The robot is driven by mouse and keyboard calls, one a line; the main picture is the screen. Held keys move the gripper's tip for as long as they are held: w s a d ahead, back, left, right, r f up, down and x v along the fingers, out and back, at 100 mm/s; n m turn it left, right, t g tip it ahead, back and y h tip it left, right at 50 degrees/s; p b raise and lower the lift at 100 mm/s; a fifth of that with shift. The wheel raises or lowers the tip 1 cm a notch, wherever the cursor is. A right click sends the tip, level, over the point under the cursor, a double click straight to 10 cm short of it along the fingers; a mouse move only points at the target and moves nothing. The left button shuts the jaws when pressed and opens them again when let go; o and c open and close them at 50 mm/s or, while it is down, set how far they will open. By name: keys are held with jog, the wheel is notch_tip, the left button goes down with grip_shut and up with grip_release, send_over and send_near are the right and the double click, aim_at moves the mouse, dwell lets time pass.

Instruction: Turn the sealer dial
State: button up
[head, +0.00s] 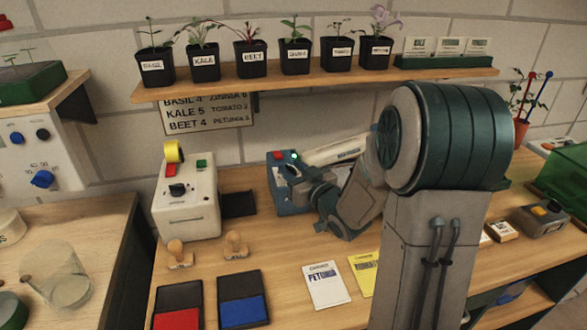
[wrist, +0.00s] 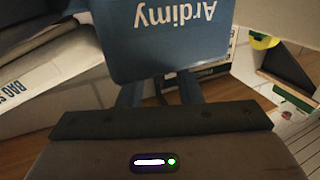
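The bag sealer has a white lever arm (head: 340,150) and a blue body at the back middle of the table. A red part (head: 277,156) and a small green light show at its left end. In the wrist view its white lever (wrist: 40,78) carries part of the word "BAG". A blue panel (wrist: 165,40) marked "Ardimy", upside down, fills the top middle. My gripper (wrist: 160,92) is close to this panel, its two fingers apart. The fingertips are hidden behind the panel, so their hold is unclear. I cannot make out the sealer's dial; my arm covers much of the sealer.
A white machine (head: 188,208) with a black knob and yellow roll stands left of the sealer. Two wooden stamps (head: 236,245), red and blue ink pads (head: 243,300) and seed packets (head: 326,284) lie in front. Potted seedlings line the shelf (head: 320,80) above.

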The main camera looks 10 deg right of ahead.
grip_shut()
jog(key=shift+f+m+h+b, duration=0.15)
jog(key=shift+m+h+b, duration=0.25)
jog(key=shift+b, duration=0.45)
jog(key=shift+a+f+m+t+h+b, duration=0.15)
jog(key=shift+m+t+h+b, duration=0.2)
jog(key=shift+h+b, duration=0.55)
jog(key=m+h+b, duration=0.1)
jog(key=h+b, duration=0.1)
jog(key=b, duration=0.1)
jog(key=m+h+b, duration=0.1)
jog(key=h+b, duration=0.1)
jog(key=shift+s+a+m, duration=0.1)
jog(key=shift+a+m, duration=0.15)
jog(key=shift+m, duration=0.1)
jog(key=shift+a+m+h+b, duration=0.1)
jog(key=shift+m+h+b, duration=0.7)
jog(key=shift+h+b, duration=0.35)
jog(key=shift+r+m+h, duration=0.3)
jog(key=shift+m+h, duration=0.4)
jog(key=shift+h, duration=0.45)
jog(key=shift+m+h, duration=0.4)
jog(key=shift+h, duration=0.2)
